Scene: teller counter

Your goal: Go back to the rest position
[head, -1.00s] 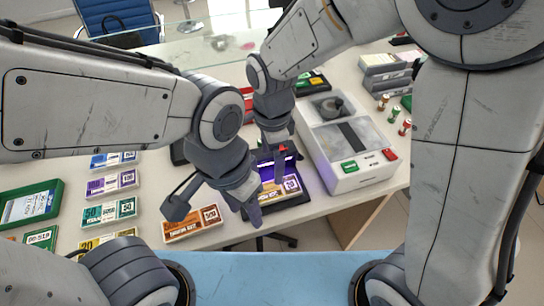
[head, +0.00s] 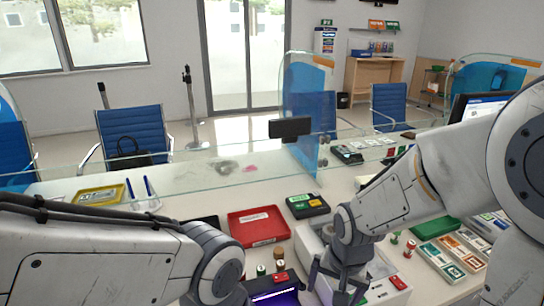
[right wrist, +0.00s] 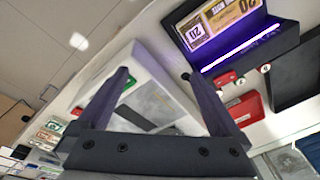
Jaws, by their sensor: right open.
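My right gripper (head: 333,284) is in the lower middle of the head view, fingers pointing down over the counter beside a white machine (head: 388,272). In the right wrist view its two fingers (right wrist: 156,76) are spread apart with nothing held between them; the white machine (right wrist: 150,66) lies beyond. My left arm comes in at the lower left of the head view, and its gripper is outside the frame. A black device with a purple light (head: 272,296) is at the bottom edge. In the right wrist view this device (right wrist: 284,38) has a banknote on it.
A red tray (head: 258,226) and a black terminal (head: 308,206) are on the counter ahead. A yellow tray (head: 99,195) is at the left, a green tray (head: 436,228) at the right. A glass screen (head: 190,178) stands behind. Small stamps (head: 278,266) are near my right gripper.

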